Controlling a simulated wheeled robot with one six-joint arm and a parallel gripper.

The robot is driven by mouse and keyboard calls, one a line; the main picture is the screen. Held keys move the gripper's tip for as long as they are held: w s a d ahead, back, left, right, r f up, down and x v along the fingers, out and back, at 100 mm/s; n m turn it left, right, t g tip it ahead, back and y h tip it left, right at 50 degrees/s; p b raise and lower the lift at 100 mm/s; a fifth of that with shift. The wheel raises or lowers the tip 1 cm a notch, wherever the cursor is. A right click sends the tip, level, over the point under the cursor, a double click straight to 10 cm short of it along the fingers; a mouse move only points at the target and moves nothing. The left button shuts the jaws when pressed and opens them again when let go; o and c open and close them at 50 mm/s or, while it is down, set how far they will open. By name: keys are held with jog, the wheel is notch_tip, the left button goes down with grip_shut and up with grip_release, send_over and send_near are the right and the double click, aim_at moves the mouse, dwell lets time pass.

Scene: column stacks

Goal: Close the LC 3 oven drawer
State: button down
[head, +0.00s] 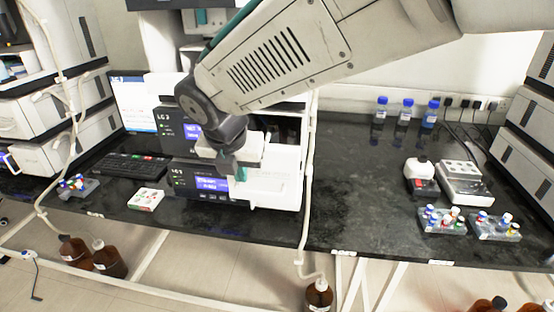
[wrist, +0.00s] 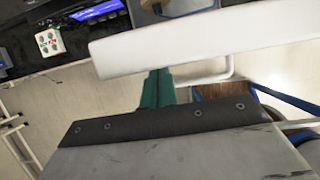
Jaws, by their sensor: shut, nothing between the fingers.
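The LC 3 stack (head: 183,125) stands on the dark bench, left of centre in the head view. Its labelled modules have lit blue displays. A white front (head: 282,182) at the stack's right side is probably the oven drawer; my arm and gripper partly hide it, and I cannot tell how far out it stands. My gripper (head: 240,174) is shut and empty, with teal fingers in front of the stack. In the wrist view a long white panel (wrist: 205,42) crosses above the fingers (wrist: 156,88) and hides part of them. I cannot tell whether they touch.
A white card-like box (head: 146,199) and a keyboard (head: 124,165) lie left of the stack. A pale tube (head: 309,170) hangs at its right. Blue-capped bottles (head: 403,115) and vial racks (head: 441,220) stand farther right. The bench between is clear.

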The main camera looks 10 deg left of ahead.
jog(key=w, duration=0.9)
jog(key=w+a, duration=0.1)
jog(key=w, duration=0.4)
jog(key=shift+w, duration=0.2)
jog(key=shift+w+a, duration=0.1)
jog(key=shift+w, duration=0.4)
jog(key=shift+w+r, duration=0.1)
